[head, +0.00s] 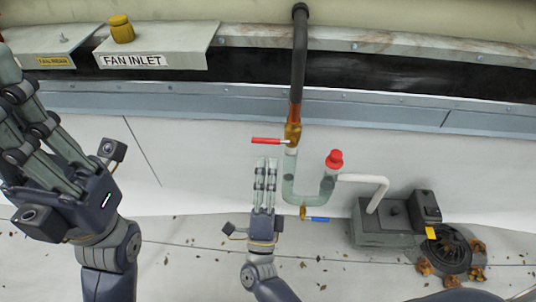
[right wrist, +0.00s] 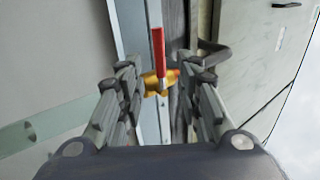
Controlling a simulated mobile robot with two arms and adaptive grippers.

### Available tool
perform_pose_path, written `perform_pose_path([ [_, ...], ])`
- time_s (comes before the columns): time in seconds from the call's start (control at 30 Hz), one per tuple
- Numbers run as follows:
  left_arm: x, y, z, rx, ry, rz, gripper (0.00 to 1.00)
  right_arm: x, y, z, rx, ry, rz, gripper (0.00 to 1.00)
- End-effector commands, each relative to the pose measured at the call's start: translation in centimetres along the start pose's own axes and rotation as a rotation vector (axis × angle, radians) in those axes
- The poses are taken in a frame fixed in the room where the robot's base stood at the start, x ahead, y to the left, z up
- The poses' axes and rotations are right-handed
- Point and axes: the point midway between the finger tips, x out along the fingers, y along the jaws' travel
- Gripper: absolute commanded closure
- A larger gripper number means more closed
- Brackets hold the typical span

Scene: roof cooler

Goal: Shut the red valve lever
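The red valve lever (head: 267,140) lies level in the head view, pointing left from a brass valve (head: 293,132) on the vertical pipe. My right gripper (head: 266,162) is open and empty just below the lever, its fingers pointing up at it. In the right wrist view the lever (right wrist: 158,50) stands upright in the gap between the fingers, with the brass valve (right wrist: 158,83) at its base. I cannot tell whether a finger touches the lever. My left gripper (head: 12,85) is at the left edge, far from the valve, its fingers parallel and apart with nothing between them.
Below the valve are a clear U-shaped pipe (head: 290,190), a red cap (head: 334,159) and a blue lever (head: 317,219). A grey pump (head: 385,222) stands to the right. A FAN INLET ledge (head: 170,45) with a yellow knob (head: 121,29) is at upper left.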

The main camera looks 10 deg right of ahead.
Motion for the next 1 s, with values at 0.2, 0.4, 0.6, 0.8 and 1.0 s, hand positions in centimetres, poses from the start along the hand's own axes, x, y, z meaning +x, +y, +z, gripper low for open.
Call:
perform_pose_path([
  [0.2,-0.1,0.0,0.0,0.0,-0.002,0.001,1.0,-2.5,0.0,0.0,0.001,0.0,0.001,0.68],
  [0.4,-0.1,0.0,0.1,-0.001,-0.002,0.001,1.0,-2.8,0.0,0.0,0.001,0.0,-0.001,0.68],
  [0.6,-0.1,0.0,0.1,-0.001,-0.002,0.001,1.0,-2.8,0.0,0.0,0.001,0.0,0.0,0.68],
  [0.8,-0.1,0.0,0.1,-0.001,-0.004,0.001,1.0,-2.6,-0.2,-0.1,-0.004,0.0,-0.005,0.68],
  [1.0,-0.2,-0.1,0.2,-0.005,-0.035,-0.011,1.0,0.7,-6.2,-2.2,-0.135,0.006,-0.133,0.68],
])
